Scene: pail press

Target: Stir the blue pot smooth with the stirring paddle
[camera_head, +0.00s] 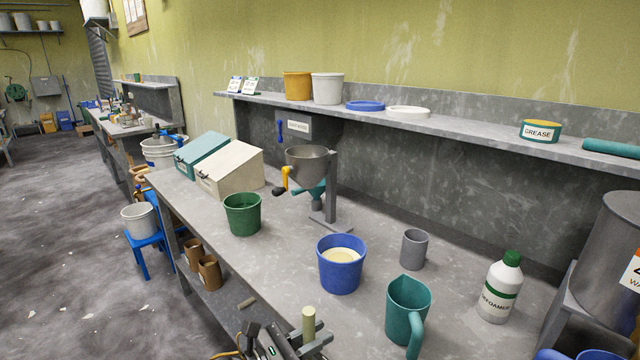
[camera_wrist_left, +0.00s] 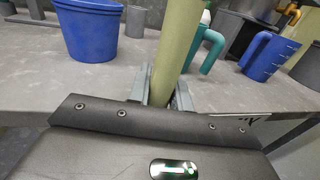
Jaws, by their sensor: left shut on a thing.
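The blue pot (camera_head: 340,279) stands upright on the grey bench and holds a pale cream mass. It also shows at the left of the left wrist view (camera_wrist_left: 90,35). My left gripper (camera_head: 300,342) is low in the head view, in front of the bench edge and below the pot in the picture. It is shut on the pale yellow-green handle of the stirring paddle (camera_head: 308,322). The handle runs upward between the fingers in the left wrist view (camera_wrist_left: 177,45), apart from the pot. The paddle's other end is hidden. My right gripper is not in view.
A teal jug (camera_head: 408,305) and a grey cup (camera_head: 413,249) stand right of the pot. A white bottle (camera_head: 497,292) and a blue jug (camera_wrist_left: 268,58) are farther right. A green bucket (camera_head: 242,215) and a funnel stand (camera_head: 332,185) are behind left. Bare bench lies left of the pot.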

